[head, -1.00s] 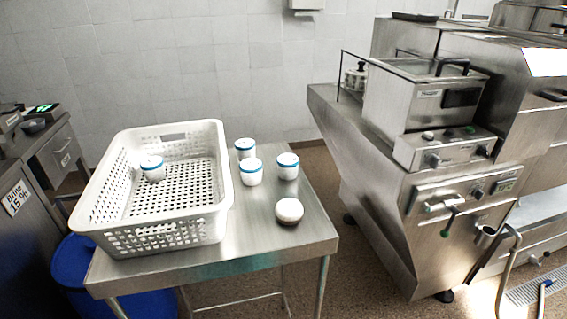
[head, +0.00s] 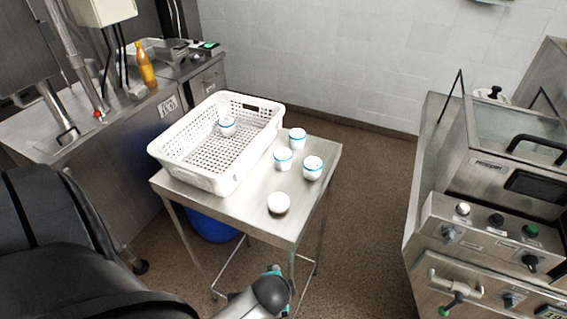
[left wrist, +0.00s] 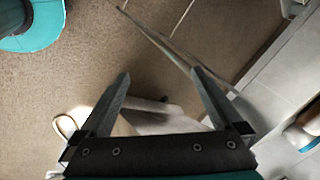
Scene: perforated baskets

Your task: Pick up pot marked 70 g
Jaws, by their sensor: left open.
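Several small white pots stand in the head view, and I cannot read a weight mark on any. One with a blue band (head: 227,124) is inside the white perforated basket (head: 180,170). Three blue-banded pots stand right of the basket: a back one (head: 297,139), a front-left one (head: 283,159) and a front-right one (head: 312,168). A pot with a white top and dark lower part (head: 278,204) is near the table's front. My left gripper (left wrist: 160,73) is open and empty in the left wrist view, with no pot between its fingers. My right gripper is not in view.
The basket and pots share a small steel table (head: 240,208). A counter with an orange bottle (head: 146,68) stands at the left, and a steel machine (head: 490,225) at the right. Brown floor (head: 365,190) is clear between table and machine.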

